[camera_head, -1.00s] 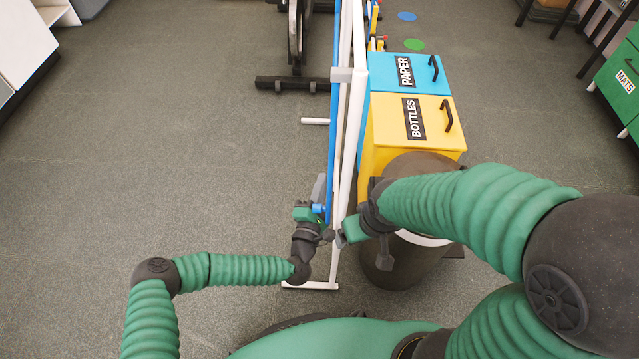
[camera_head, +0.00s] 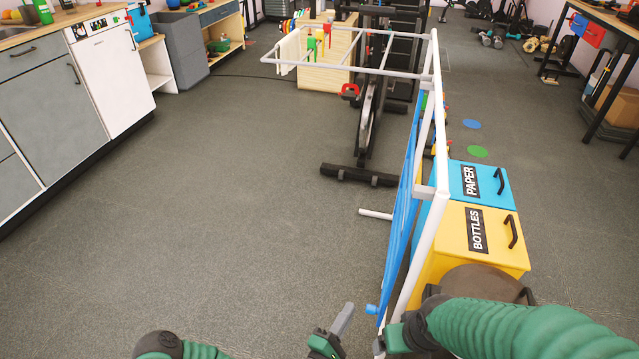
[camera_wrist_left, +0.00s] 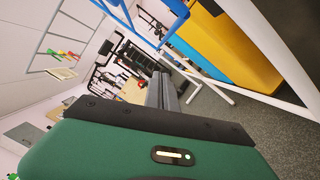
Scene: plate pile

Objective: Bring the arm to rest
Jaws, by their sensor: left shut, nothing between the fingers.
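My left gripper (camera_head: 335,328) shows at the bottom of the head view, left of the blue panel on the white frame. Its grey fingers are together, point up and to the right, and hold nothing. In the left wrist view the shut fingers (camera_wrist_left: 162,90) stick out beyond my green gripper body, with nothing between them. My right arm (camera_head: 510,325) comes in from the lower right, and its end is by the foot of the white frame. I cannot tell whether its gripper is open or shut.
A white frame (camera_head: 437,150) with a blue panel (camera_head: 402,215) stands close to both arms. Right of it are a yellow BOTTLES bin (camera_head: 455,240), a blue PAPER bin (camera_head: 468,180) and a dark round bin (camera_head: 480,283). The floor (camera_head: 230,220) to the left is clear.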

